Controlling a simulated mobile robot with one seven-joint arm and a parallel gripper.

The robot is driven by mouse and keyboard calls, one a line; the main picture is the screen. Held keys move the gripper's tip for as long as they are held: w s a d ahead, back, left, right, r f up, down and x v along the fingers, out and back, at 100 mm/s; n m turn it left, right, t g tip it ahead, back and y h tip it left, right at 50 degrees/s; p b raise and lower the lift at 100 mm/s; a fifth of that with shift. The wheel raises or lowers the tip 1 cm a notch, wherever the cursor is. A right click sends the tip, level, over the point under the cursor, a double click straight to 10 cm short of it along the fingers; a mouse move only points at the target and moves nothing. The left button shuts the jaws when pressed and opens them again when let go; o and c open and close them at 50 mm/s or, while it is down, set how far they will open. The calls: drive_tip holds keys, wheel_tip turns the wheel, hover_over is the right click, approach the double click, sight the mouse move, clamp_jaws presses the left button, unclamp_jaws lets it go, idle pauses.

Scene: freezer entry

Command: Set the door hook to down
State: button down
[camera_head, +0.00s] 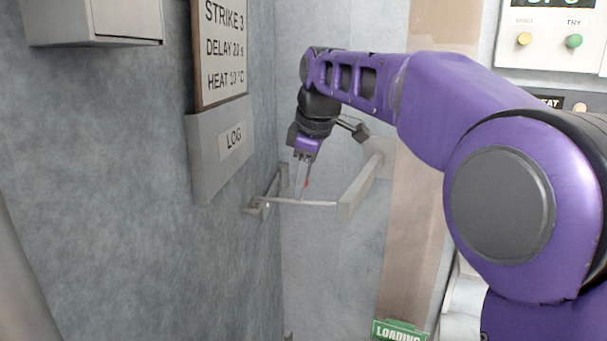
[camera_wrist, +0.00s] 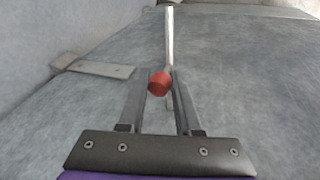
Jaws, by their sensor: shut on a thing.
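The door hook (camera_wrist: 169,38) shows in the wrist view as a thin metal rod with a red knob (camera_wrist: 159,84) at its near end. My gripper (camera_wrist: 162,76) has one finger on each side of the rod, close to the red knob, and is shut on it. In the head view my gripper (camera_head: 301,190) points down at the wall fittings, with a small spot of red between its fingers. A thin light bar (camera_head: 315,203) runs nearly level just below the fingertips. The fingers partly hide the hook, and its pivot is not clear.
A grey bracket (camera_head: 258,208) sits on the left wall, and a thicker grey arm (camera_head: 358,188) projects on the right. A LOG box (camera_head: 220,150) and a sign (camera_head: 224,50) hang on the left wall. A green LOADING sign (camera_head: 399,331) is low in front.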

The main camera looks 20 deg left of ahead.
drive_tip(key=shift+f, duration=0.25)
idle(0.3)
drive_tip(key=c, duration=0.6)
unclamp_jaws()
drive_tip(key=shift+a, duration=0.1)
drive_tip(key=v, duration=1.7)
drive_tip(key=shift+a+r, duration=0.25)
drive_tip(key=shift+r, duration=0.05)
drive_tip(key=shift+s, duration=0.15)
